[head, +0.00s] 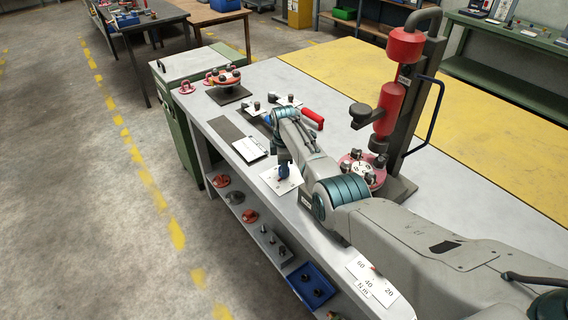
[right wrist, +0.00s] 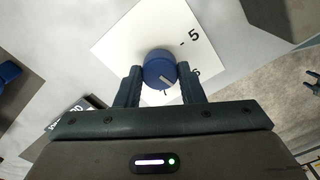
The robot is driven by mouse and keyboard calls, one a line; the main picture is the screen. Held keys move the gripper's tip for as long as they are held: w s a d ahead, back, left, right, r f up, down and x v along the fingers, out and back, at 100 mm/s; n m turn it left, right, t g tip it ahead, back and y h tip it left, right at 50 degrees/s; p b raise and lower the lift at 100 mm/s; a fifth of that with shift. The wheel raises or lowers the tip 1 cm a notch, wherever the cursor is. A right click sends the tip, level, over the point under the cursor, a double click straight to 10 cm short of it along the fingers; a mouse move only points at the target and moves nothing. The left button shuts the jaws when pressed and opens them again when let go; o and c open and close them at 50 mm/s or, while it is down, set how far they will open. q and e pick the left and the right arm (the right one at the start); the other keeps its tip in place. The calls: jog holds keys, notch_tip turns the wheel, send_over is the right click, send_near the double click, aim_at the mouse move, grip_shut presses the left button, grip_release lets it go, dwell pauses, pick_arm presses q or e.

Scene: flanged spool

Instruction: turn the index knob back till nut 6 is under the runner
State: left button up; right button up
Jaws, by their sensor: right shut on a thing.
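The blue index knob (right wrist: 160,66) stands on a white numbered card (right wrist: 120,40) in the right wrist view. The card shows a 5 and, partly hidden, a 6. A pale line marks the knob's top; I cannot tell exactly which number it points at. My right gripper (right wrist: 160,82) is shut on the knob, one finger each side. In the head view my right gripper (head: 284,168) is over the card (head: 270,182). The red runner (head: 388,108) hangs on its column above the flanged spool (head: 345,163), which is partly hidden by my arm. My left gripper is out of view.
A red-handled tool (head: 313,119) and a white paper sheet (head: 247,149) lie on the bench. A second red spool (head: 226,77) stands on a dark plate at the far end. A shelf with parts is below the bench.

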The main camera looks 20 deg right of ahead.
jog(key=shift+n+p, duration=0.3)
jog(key=shift+n, duration=1.3)
jog(key=o, duration=1)
jog(key=shift+r, duration=0.65)
notch_tip(320, 180, up, 10)
jog(key=b, duration=0.2)
jog(key=shift+f, duration=0.2)
